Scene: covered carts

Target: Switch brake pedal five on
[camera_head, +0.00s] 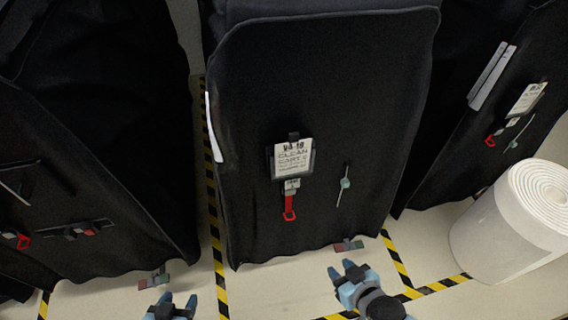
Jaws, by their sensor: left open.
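A small brake pedal (348,245) with a green and a red part sits at the bottom edge of the middle black-covered cart (320,100). A similar pedal (154,281) sits at the foot of the left covered cart (100,130). No pedal number is readable, so I cannot tell which one is five. My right gripper (342,269) is just below the middle pedal in the picture, apart from it, its fingers spread and empty. My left gripper (180,299) is open and empty at the bottom edge, below and right of the left pedal.
The middle cart carries a label (293,159), a red strap (289,205) and a grey-green tag (345,184). A right covered cart (470,110) stands beyond. A large white roll (510,225) stands at right. Yellow-black tape (217,240) marks the pale floor.

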